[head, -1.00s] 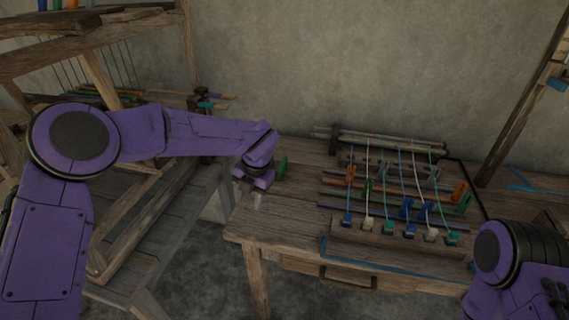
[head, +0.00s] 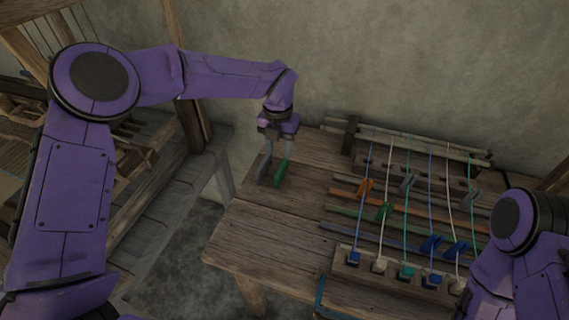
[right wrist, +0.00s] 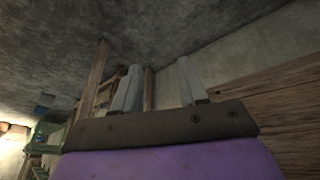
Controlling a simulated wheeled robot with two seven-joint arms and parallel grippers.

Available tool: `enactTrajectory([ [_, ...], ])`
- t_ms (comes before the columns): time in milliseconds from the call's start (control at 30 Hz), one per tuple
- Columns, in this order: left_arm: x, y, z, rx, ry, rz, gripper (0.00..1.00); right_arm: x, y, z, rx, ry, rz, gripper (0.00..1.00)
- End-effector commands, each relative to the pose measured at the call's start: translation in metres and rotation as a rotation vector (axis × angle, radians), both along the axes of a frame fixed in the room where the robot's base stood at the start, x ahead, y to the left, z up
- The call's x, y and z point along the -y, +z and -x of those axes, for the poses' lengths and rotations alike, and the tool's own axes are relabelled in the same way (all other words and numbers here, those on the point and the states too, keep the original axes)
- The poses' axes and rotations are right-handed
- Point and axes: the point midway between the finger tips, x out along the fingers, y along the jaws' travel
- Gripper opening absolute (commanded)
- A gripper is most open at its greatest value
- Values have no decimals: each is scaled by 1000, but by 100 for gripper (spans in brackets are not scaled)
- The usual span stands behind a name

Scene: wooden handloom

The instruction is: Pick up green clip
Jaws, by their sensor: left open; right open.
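The wooden table (head: 262,232) is bare around the left gripper. A loom frame (head: 190,125) stands at the left.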

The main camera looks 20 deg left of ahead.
Motion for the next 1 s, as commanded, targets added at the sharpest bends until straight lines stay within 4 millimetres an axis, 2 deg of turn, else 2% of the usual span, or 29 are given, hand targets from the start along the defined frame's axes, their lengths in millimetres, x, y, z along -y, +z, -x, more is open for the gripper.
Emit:
enactTrajectory([
  [100,1,-19,-1,-4,0,-2,45,0,4,1,-2,0,0,43],
  [267,4,-38,-1,-5,-3,-3,45,0,12,0,-1,0,-1,43],
  [433,8,-69,0,-4,-1,-3,45,0,21,0,0,0,0,43],
  [533,8,-77,-1,-2,0,-1,45,0,21,0,0,0,0,43],
  [733,8,-79,-1,-1,1,-1,45,0,20,0,-1,0,-1,43],
  [867,8,-79,-1,-1,0,-1,2,0,20,0,-1,0,-1,43],
  [1000,8,-78,-1,-1,0,-1,0,0,20,0,-1,0,-1,43],
])
